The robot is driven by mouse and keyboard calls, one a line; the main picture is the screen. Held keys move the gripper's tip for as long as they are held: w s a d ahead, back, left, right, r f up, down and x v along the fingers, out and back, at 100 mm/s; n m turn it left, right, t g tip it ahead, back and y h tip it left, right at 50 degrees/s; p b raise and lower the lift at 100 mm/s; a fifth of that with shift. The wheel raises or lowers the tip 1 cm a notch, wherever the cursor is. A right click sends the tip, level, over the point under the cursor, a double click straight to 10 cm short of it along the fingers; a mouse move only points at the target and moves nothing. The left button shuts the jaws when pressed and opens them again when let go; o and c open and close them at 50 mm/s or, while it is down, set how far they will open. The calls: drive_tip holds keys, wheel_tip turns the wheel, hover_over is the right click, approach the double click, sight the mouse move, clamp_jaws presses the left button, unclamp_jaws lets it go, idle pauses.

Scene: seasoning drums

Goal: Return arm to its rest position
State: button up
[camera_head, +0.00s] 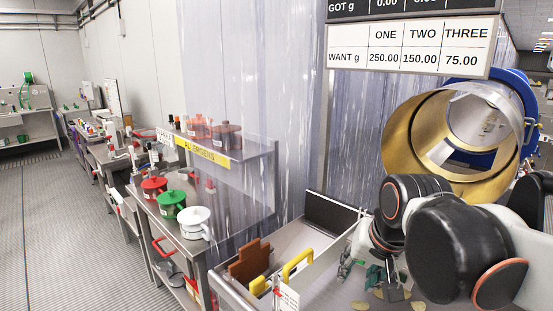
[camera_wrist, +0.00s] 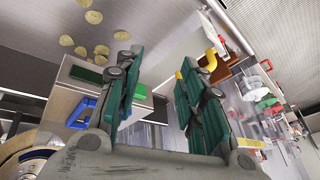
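My gripper (camera_wrist: 158,68) shows in the wrist view with its two green-padded fingers spread well apart and nothing between them.
A brass-coloured drum (camera_head: 412,130) with a blue rim stands close behind my arm. Yellow-handled tools (camera_head: 297,268) lie in the tray's left part. Red, green and white lidded pots (camera_head: 193,222) stand on a bench at left. The floor (camera_head: 70,220) farther left is clear.

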drive_tip(key=s+d+f+n+t+b, duration=0.2)
drive_tip(key=s+d+f+n, duration=0.1)
drive_tip(key=s+f, duration=0.4)
drive_tip(key=s, duration=0.3)
drive_tip(key=shift+d+n+h, duration=0.25)
drive_tip(key=shift+n+h, duration=0.05)
drive_tip(key=shift+h, duration=0.1)
idle(0.3)
drive_tip(key=shift+d, duration=0.1)
